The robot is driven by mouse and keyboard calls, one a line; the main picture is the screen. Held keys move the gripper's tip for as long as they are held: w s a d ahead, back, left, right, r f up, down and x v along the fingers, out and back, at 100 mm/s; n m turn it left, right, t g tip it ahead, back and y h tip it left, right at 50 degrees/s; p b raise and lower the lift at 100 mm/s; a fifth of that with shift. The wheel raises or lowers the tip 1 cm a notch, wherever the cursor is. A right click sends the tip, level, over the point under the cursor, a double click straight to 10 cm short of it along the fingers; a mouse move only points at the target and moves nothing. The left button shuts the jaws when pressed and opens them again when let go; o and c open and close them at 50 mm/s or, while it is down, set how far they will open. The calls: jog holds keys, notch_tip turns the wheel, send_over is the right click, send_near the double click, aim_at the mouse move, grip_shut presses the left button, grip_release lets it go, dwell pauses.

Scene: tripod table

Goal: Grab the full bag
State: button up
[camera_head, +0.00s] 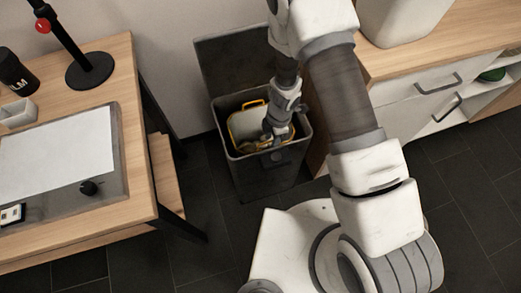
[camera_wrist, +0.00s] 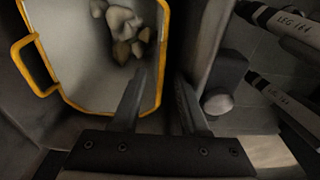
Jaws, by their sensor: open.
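The bag (camera_head: 237,128) is pale inside with a yellow rim and a yellow handle loop, and sits inside a dark grey bin (camera_head: 221,137). In the wrist view the bag (camera_wrist: 87,62) is open upward and holds several pale and brownish lumps (camera_wrist: 125,28). My gripper (camera_head: 274,138) reaches down into the bin at the bag's right part and hides some of it. In the wrist view my gripper (camera_wrist: 160,76) is open, and the bag's right yellow rim appears between its fingers. I cannot tell the depth between them.
The bin's lid (camera_head: 232,62) stands open behind it. A wooden table (camera_head: 140,190) with a lamp stand (camera_head: 88,70) is at left. A wooden-topped cabinet (camera_head: 410,62) with drawers stands close at right. Dark floor is clear between the table and my base.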

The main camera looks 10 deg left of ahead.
jog(key=f, duration=0.2)
jog(key=f+b, duration=0.2)
jog(key=f, duration=0.1)
jog(key=shift+s+a+f, duration=0.15)
jog(key=shift+a+f, duration=0.15)
jog(key=shift+r, duration=0.1)
grip_shut()
dwell(0.9)
